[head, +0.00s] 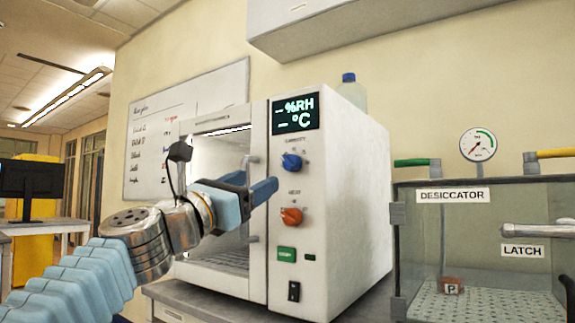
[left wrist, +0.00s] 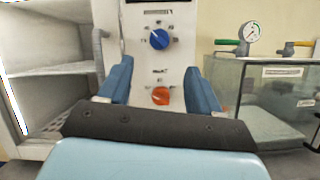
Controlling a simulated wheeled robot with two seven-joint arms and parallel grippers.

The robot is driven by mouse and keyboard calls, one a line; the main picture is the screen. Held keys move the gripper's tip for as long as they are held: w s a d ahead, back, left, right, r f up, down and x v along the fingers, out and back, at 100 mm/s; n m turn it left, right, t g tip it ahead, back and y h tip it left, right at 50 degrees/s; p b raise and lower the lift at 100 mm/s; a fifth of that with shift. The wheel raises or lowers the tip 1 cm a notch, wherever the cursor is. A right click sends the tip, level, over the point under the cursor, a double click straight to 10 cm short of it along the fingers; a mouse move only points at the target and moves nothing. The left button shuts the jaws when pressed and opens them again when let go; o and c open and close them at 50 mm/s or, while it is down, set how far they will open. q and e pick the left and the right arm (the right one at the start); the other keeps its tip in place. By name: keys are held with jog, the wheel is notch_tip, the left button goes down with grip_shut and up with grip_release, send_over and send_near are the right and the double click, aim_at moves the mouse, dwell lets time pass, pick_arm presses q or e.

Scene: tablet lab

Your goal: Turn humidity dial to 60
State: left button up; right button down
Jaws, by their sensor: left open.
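The blue humidity dial (head: 291,162) is on the front panel of a white chamber, below a dark display (head: 296,114) that shows dashes before %RH and °C. My left gripper (head: 262,186) is open and empty, in front of the panel, a little below and left of the blue dial. In the left wrist view the blue dial (left wrist: 159,39) lies ahead, above the gap between the two blue fingers (left wrist: 160,85). The fingers do not touch it. The dial's scale marks are too small to read. My right gripper is not in view.
An orange heat dial (head: 291,216) sits below the blue one, with a green button (head: 287,254) and a black switch (head: 294,291) lower down. The chamber's lit interior (head: 215,250) is at left. A clear desiccator (head: 490,255) stands at right.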

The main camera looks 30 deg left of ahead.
aim_at(287, 165)
pick_arm(q)
jog(key=p+x, duration=0.4)
jog(key=x, duration=0.6)
jog(key=shift+w, duration=0.15)
jog(key=shift+w+r, duration=0.1)
jog(key=shift+w, duration=0.2)
jog(key=shift+c, duration=0.3)
jog(key=c, duration=1)
